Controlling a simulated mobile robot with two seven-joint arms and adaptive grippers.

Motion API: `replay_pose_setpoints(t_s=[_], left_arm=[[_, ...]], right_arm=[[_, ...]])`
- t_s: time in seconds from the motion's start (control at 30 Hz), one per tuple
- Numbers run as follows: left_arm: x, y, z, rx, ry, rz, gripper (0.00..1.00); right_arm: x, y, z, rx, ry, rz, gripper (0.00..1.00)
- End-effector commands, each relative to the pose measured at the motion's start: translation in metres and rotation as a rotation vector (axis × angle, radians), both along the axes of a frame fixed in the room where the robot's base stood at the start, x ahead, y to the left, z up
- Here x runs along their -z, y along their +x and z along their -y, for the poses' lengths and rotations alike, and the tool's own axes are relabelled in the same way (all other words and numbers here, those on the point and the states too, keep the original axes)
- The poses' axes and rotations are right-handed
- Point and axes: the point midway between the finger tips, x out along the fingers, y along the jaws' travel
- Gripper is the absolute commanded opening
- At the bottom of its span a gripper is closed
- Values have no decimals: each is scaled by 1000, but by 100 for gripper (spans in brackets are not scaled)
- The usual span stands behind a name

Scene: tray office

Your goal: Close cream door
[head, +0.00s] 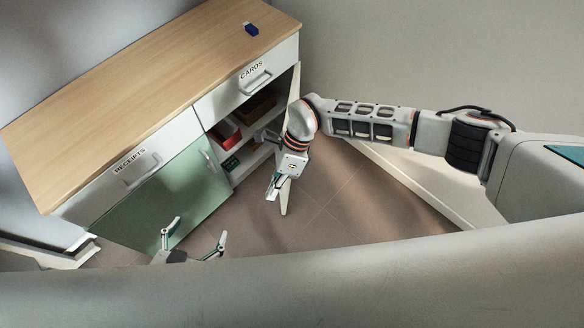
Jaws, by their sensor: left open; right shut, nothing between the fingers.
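The cream door (294,84) stands open at the right end of the cabinet, seen almost edge-on. Its lower part (285,202) shows below my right wrist, which hides its middle. My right gripper (271,190) is shut and empty, pointing down beside the door's lower part. I cannot tell whether it touches the door. My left gripper (196,240) is open and empty at the bottom of the view, in front of the green door (180,195) and away from the cream one.
The open compartment holds a red item (226,134) and a green item (231,164) on shelves (252,156). A blue object (251,29) lies on the wooden top (150,95). Floor (335,205) is clear at right.

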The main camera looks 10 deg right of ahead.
Motion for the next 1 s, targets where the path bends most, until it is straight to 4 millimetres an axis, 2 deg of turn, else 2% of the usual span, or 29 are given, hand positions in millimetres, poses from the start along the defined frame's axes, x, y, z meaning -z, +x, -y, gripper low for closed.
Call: replay_pose_setpoints(t_s=[0.07, 0.17, 0.2, 0.4, 0.53, 0.63, 0.73, 1.0], left_arm=[[2, 0, 1, 1, -1, -2, 79], [1, 3, 2, 4, -3, 5, 79], [-1, 5, 3, 5, -4, 10, 79], [-6, 11, 5, 13, -6, 27, 79], [-5, 10, 5, 19, -4, 24, 79], [-5, 9, 5, 21, -3, 24, 79], [-5, 8, 5, 20, -4, 23, 79], [3, 4, 6, 19, -6, 9, 79]], right_arm=[[8, -6, 15, 68, 126, 8, 0], [8, 2, 42, 151, 249, 76, 0], [7, 7, 57, 185, 285, 114, 0], [-6, 32, 134, 297, 369, 315, 0], [-16, 42, 165, 320, 376, 402, 0], [-18, 46, 173, 325, 376, 430, 0], [-14, 48, 169, 327, 378, 434, 0], [18, 54, 136, 328, 378, 426, 0]])
